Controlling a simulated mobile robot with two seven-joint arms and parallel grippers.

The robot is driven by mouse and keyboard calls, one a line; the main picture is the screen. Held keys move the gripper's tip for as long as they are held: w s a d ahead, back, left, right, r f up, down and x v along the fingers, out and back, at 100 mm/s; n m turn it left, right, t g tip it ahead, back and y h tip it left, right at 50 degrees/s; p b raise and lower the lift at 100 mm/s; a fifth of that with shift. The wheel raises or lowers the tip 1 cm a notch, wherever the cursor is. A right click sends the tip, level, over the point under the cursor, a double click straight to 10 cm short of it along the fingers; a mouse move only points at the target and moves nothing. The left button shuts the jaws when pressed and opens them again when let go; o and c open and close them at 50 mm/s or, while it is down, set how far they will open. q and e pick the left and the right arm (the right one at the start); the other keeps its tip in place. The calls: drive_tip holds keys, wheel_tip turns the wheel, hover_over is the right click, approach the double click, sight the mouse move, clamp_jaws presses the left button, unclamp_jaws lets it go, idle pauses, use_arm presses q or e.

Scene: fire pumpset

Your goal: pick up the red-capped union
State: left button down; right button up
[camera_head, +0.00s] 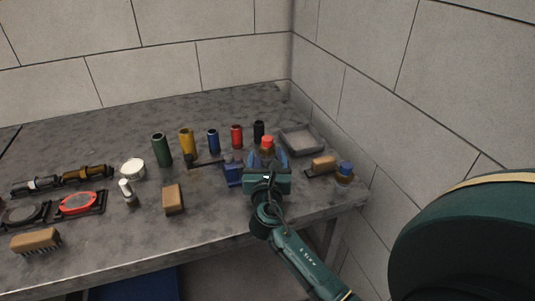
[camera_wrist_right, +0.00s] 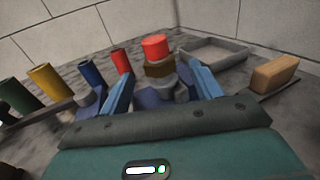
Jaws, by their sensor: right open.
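The red-capped union (camera_head: 267,143) has a red top over a brass-coloured nut; in the right wrist view (camera_wrist_right: 156,48) a grey lower part also shows. It stands upright between or just beyond the fingers of my right gripper (camera_head: 267,159). In the right wrist view the two blue fingers (camera_wrist_right: 162,88) are spread apart on either side of it, with gaps showing. The gripper is open and I see no clear contact. The union's base is partly hidden by blue parts around it. My left gripper is not in view.
A blue vise-like block (camera_head: 233,173) sits just left of the gripper. Green, yellow, blue, red and black cylinders line the back. A grey tray (camera_head: 302,140) is behind right; a brush (camera_head: 322,165) and a blue-capped fitting (camera_head: 345,172) are right. The wall is close on the right.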

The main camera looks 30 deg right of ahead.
sight(267, 154)
drive_tip(key=x, duration=0.4)
drive_tip(key=shift+w+d, duration=0.2)
drive_tip(key=shift+w, duration=0.15)
clamp_jaws()
idle(0.3)
